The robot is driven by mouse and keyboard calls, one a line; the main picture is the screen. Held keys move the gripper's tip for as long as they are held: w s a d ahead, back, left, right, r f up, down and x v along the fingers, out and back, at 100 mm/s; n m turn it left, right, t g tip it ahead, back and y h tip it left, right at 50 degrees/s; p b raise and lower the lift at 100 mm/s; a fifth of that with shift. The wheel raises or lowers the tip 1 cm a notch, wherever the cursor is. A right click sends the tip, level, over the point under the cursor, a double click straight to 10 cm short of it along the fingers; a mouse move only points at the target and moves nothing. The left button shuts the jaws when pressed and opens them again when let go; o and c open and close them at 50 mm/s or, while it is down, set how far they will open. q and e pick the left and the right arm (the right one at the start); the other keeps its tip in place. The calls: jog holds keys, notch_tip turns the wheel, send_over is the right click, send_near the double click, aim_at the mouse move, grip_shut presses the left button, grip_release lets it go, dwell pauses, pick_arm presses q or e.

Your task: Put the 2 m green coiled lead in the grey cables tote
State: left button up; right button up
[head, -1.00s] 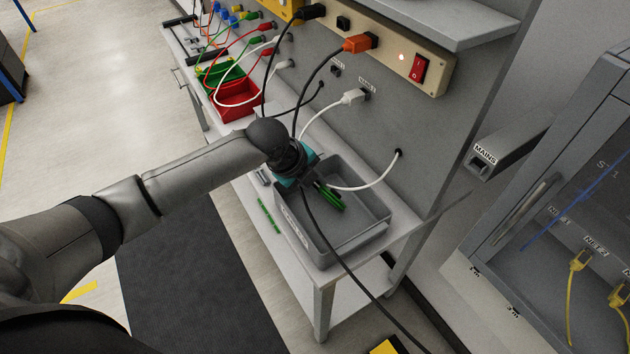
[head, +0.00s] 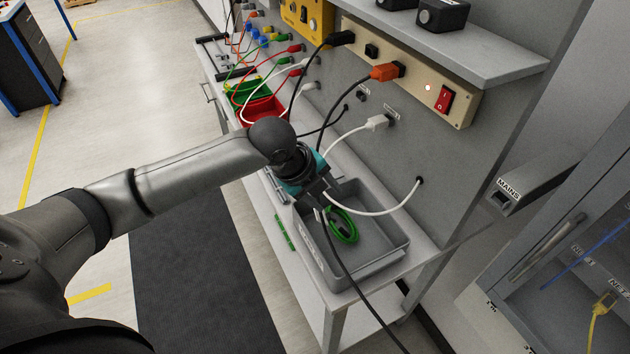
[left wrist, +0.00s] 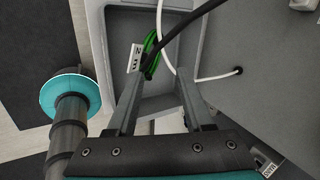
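The green coiled lead (head: 343,226) is a loop inside the grey tote (head: 388,253), toward the tote's left end. In the left wrist view the lead (left wrist: 151,44) shows beyond the fingertips, with a white "2 m" tag (left wrist: 135,58) close to one finger. My left gripper (head: 322,204) is over the tote's left part. Its fingers (left wrist: 160,85) are spread apart with nothing visibly gripped between them. Part of the coil is hidden behind the gripper and a black cable. My right gripper is not in view.
A black cable (head: 343,262) hangs across the tote's front, and a white cable (head: 390,211) arches over its back. A red bin (head: 262,109) and a green bin (head: 247,90) stand farther along the bench. The panel wall with plugs rises behind. The tote's right part is clear.

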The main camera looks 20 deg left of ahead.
pick_arm(q)
jog(key=v, duration=0.6)
jog(key=shift+d, duration=0.1)
dwell(0.4)
